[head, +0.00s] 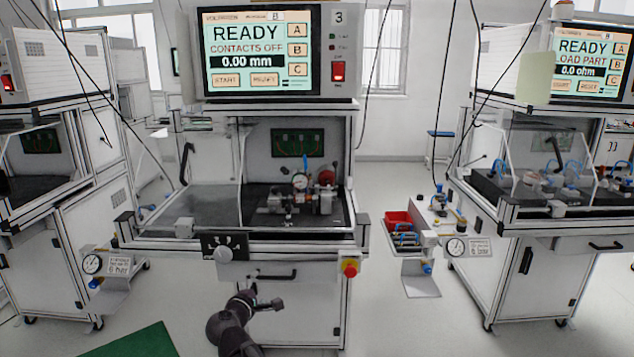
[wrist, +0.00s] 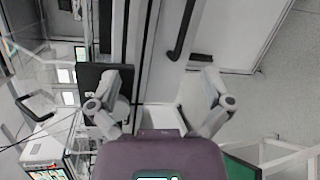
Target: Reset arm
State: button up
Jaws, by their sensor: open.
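My arm rises from the bottom of the head view, in front of the middle test station (head: 300,240). My gripper (head: 267,294) is open and empty, low in front of that station's lower cabinet, below the black knob panel (head: 223,247). In the wrist view my gripper (wrist: 160,85) shows its two fingers spread wide with nothing between them. The station's front, a black handle (wrist: 182,30) and a dark panel (wrist: 90,78) show beyond the fingers. Whether a finger touches the cabinet cannot be told.
The middle station's screen (head: 258,50) reads READY, CONTACTS OFF, 0.00 mm. A red bin (head: 398,220) stands between the stations. A green mat (head: 133,342) lies at lower left.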

jog(key=s+d+f+m+g+h, duration=0.15)
jog(key=d+f+m+g, duration=0.3)
jog(key=d, duration=0.65)
jog(key=s+d+f+m+g+h, duration=0.1)
jog(key=s+d+f+m+g, duration=0.35)
jog(key=d, duration=0.65)
jog(key=s+d+f+m+g+y, duration=0.6)
jog(key=s+d+m, duration=0.4)
jog(key=s+d, duration=0.15)
notch_tip(320, 180, up, 26)
jog(key=p, duration=2.5)
jog(key=shift+w+a+p, duration=0.15)
jog(key=shift+a+p, duration=0.1)
jog(key=shift+p, duration=0.05)
jog(key=shift+f, duration=0.25)
